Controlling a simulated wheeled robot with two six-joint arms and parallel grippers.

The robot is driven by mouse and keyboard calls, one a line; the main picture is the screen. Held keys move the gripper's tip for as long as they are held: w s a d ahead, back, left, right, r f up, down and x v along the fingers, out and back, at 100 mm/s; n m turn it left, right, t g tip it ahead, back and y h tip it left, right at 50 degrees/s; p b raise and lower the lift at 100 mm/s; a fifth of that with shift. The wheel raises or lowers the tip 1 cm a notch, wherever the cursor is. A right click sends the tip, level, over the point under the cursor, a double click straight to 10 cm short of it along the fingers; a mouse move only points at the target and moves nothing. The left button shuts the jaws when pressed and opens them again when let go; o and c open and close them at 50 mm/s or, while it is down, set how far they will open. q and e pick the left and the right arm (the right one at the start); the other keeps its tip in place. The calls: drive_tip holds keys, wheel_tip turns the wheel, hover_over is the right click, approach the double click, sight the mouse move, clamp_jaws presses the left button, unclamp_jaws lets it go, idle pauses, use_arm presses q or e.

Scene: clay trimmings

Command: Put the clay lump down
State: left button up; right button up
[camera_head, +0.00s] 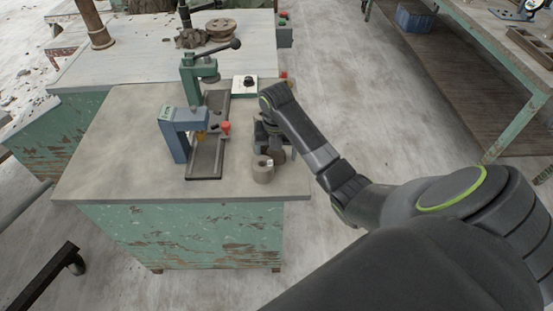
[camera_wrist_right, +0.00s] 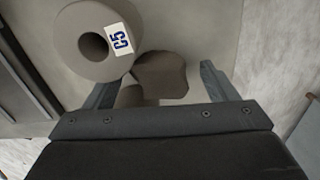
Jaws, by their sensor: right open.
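A brown clay lump (camera_wrist_right: 162,72) rests on the grey tabletop between the spread fingers of my right gripper (camera_wrist_right: 156,80) in the right wrist view. A gap shows between it and the right finger. A second brown piece (camera_wrist_right: 132,96) lies closer to the palm, beside the left finger; I cannot tell whether it is a separate lump. In the head view my right gripper (camera_head: 266,136) is low over the bench's right side, and a bit of brown clay (camera_head: 278,156) shows beneath it. My left gripper is out of view.
A grey hollow cylinder (camera_head: 262,172) labelled C5 stands right beside the lump. A blue and green press (camera_head: 176,132) on a dark base stands left of the gripper. The bench's (camera_head: 110,175) front left is clear.

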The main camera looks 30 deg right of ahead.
drive_tip(key=shift+f, duration=0.15)
drive_tip(key=c, duration=1.2)
